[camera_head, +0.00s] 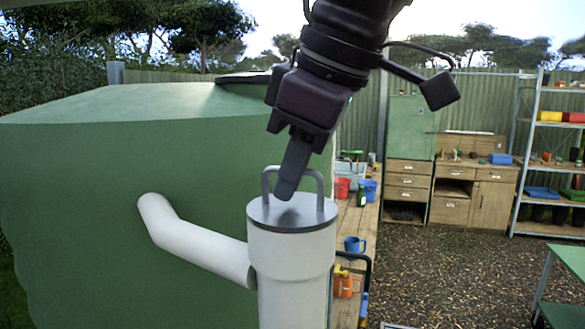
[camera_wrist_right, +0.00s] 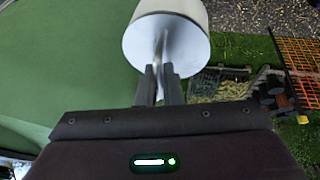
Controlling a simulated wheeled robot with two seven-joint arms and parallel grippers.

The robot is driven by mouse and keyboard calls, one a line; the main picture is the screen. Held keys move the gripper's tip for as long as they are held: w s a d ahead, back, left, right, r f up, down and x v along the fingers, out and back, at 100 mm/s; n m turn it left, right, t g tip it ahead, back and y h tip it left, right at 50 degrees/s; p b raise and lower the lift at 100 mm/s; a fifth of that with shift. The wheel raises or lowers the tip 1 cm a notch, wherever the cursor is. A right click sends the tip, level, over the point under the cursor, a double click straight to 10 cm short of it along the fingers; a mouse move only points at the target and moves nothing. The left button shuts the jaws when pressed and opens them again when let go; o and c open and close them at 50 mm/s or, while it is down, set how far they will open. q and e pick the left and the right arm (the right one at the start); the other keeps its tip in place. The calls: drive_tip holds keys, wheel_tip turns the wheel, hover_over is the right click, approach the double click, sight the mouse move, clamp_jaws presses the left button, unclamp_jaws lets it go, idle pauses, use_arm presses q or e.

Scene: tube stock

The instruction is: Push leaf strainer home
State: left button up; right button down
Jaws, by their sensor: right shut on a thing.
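The leaf strainer (camera_head: 318,212) shows in the head view as a grey disc with an arched handle, at the top of an upright white pipe (camera_head: 290,252). The disc looks level with the pipe's rim; I cannot tell how deep it sits. My right gripper (camera_head: 288,190) comes down from above, tilted, with its fingers at the handle. In the right wrist view the gripper (camera_wrist_right: 161,82) is shut on the strainer's handle (camera_wrist_right: 161,48), above the pale disc. My left gripper is out of view.
A large green tank (camera_head: 110,190) stands at the left, with a white side pipe (camera_head: 195,240) joining the upright one. A wooden bench (camera_head: 352,225) with cups is behind the pipe. Shelves (camera_head: 550,150) stand at the back right. The gravel ground between is open.

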drive_tip(key=c, duration=1.5)
unclamp_jaws()
drive_tip(key=p+v, duration=0.3)
drive_tip(key=v, duration=0.5)
drive_tip(key=shift+w, duration=0.1)
